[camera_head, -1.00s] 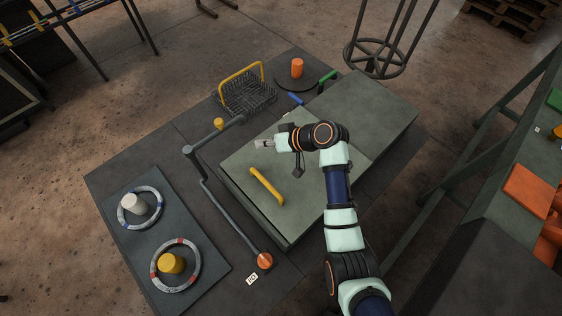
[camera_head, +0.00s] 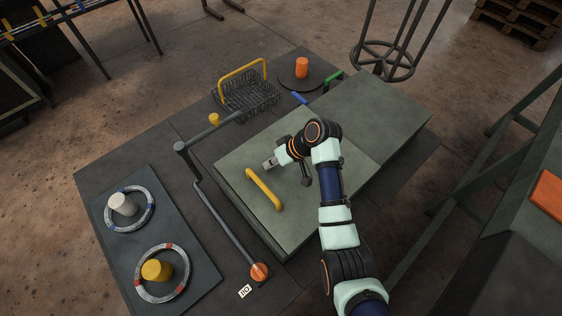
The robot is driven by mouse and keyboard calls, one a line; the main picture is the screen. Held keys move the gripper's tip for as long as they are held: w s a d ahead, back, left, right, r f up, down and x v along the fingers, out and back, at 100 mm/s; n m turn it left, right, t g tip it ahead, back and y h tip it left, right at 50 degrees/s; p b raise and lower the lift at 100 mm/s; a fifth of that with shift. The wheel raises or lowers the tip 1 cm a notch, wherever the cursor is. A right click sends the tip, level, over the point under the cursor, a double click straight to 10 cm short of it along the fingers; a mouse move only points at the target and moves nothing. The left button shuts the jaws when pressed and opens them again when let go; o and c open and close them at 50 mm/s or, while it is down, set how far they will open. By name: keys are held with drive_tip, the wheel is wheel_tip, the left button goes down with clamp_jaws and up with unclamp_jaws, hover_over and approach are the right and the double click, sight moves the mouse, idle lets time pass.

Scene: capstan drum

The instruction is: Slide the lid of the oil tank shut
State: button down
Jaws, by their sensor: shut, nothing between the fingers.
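The oil tank is a long grey-green box, and its flat lid (camera_head: 315,218) carries a yellow bar handle (camera_head: 264,189). A second grey-green flat panel (camera_head: 378,112) continues from the lid toward the upper right. I cannot tell whether any opening shows between them. My gripper (camera_head: 268,165) is shut and empty above the lid, just above the upper end of the handle in the picture. It appears apart from the handle, though its height is hard to judge. My arm hides part of the lid's right side.
A grey crank rod (camera_head: 226,227) with an orange end lies along the tank's left side. A wire basket (camera_head: 246,92) and an orange cylinder (camera_head: 302,68) stand behind. Two ringed posts sit on a dark plate (camera_head: 202,268) at left.

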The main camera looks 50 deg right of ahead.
sight(254, 174)
drive_tip(key=a, duration=0.1)
drive_tip(key=w+a, duration=0.1)
drive_tip(key=a, duration=0.1)
drive_tip(key=shift+a+b, duration=0.2)
drive_tip(key=shift+b, duration=0.2)
drive_tip(key=shift+r, duration=0.1)
drive_tip(key=shift+w, duration=0.1)
drive_tip(key=shift+a+r+p, duration=0.25)
drive_tip(key=shift+a+p, duration=0.1)
drive_tip(key=shift+p, duration=0.4)
drive_tip(key=shift+w+a+p, duration=0.15)
drive_tip(key=shift+a+p, duration=0.75)
drive_tip(key=shift+p, duration=0.2)
drive_tip(key=shift+a+f, duration=0.15)
drive_tip(key=shift+f, duration=0.15)
